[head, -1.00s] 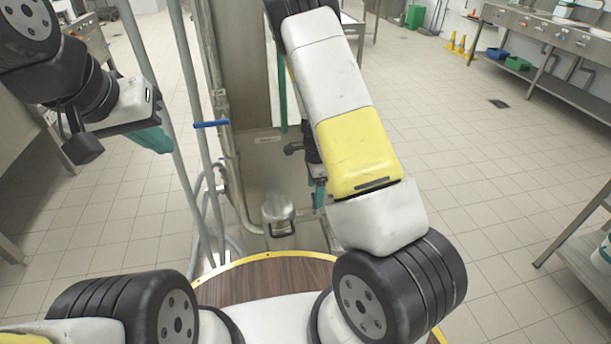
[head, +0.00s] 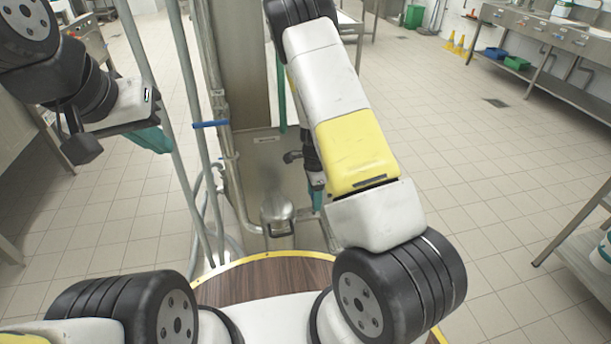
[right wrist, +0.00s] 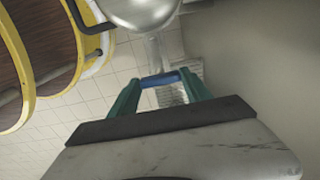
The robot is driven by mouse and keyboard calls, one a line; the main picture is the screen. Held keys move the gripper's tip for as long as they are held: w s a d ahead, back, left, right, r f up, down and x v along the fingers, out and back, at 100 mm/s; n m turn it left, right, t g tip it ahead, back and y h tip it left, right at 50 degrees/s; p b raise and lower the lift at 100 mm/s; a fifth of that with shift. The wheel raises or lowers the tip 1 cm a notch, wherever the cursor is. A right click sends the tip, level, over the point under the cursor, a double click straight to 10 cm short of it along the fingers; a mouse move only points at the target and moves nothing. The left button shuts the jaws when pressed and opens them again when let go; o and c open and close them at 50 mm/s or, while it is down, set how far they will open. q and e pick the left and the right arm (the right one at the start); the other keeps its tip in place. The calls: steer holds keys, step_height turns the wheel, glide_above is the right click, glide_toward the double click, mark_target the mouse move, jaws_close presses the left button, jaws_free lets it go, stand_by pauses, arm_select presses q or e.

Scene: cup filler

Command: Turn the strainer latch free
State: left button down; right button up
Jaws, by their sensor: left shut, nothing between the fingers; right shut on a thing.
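A round metal strainer body (head: 278,209) with a dark loop handle stands low beside the column; its shiny underside (right wrist: 142,8) shows at the top of the right wrist view. A short blue bar (right wrist: 161,79), which looks like the latch, lies across between the green fingertips of my right gripper (right wrist: 160,85). That gripper is shut on it. In the head view my right gripper (head: 318,196) is mostly hidden behind my own forearm, and the latch cannot be seen there. My left gripper (head: 153,139) is shut and empty at the upper left, away from the strainer.
Upright grey pipes (head: 183,95) with a blue lever (head: 211,124) stand left of the wide metal column (head: 245,70). A yellow-rimmed round wooden surface (head: 262,276) is in front.

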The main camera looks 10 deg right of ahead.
steer(key=n, duration=0.4)
steer(key=shift+n, duration=0.4)
steer(key=n, duration=0.9)
steer(key=shift+n, duration=2.1)
steer(key=o, duration=1.4)
steer(key=shift+c, duration=0.2)
